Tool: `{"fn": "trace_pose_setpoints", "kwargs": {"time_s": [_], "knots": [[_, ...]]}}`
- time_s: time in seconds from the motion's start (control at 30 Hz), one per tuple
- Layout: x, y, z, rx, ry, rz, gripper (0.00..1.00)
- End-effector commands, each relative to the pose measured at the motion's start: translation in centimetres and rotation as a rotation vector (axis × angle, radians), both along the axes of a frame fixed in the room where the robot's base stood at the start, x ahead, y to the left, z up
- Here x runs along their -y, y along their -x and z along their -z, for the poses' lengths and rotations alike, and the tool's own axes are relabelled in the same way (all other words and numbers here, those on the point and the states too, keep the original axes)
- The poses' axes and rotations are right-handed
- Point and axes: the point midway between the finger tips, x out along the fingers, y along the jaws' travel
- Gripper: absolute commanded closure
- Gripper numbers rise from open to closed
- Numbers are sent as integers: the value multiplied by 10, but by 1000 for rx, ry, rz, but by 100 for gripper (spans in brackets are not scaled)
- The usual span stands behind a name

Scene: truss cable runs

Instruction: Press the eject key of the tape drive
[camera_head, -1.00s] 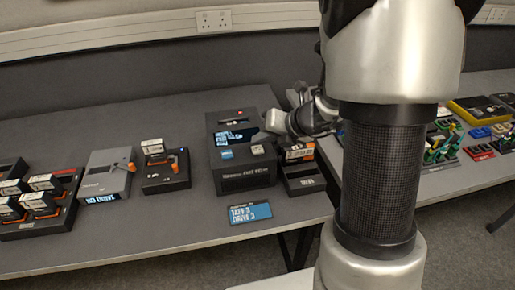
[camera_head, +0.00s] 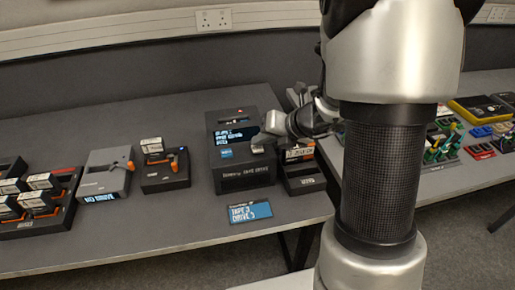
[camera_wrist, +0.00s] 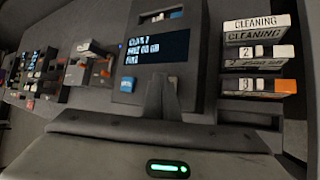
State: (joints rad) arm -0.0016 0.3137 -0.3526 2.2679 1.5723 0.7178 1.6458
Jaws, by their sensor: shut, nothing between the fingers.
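The tape drive (camera_head: 246,178) is a black box with a slot-like front near the table's front edge. Its top carries a blue patch (camera_head: 226,153), which also shows in the wrist view (camera_wrist: 127,84), and a pale key (camera_head: 257,149) to the right, partly covered by my gripper. My gripper (camera_head: 262,139) is over the back right of the drive's top. In the wrist view my fingers (camera_wrist: 161,84) are together and empty, pointing down at the drive's top right of the blue patch. They hide what lies under the tips, so contact cannot be told.
A tape stack (camera_wrist: 255,58) stands close at the right. A sign plate (camera_head: 251,213) lies in front. Other units (camera_head: 166,168) stand left, with bare table between.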

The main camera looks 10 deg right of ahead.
Motion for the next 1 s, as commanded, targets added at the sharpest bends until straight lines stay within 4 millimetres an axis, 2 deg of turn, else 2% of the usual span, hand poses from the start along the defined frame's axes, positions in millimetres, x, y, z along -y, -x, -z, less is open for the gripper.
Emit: {"fn": "trace_pose_setpoints", "kwargs": {"time_s": [1.0], "knots": [[0,0,9,0,0,0,100]]}}
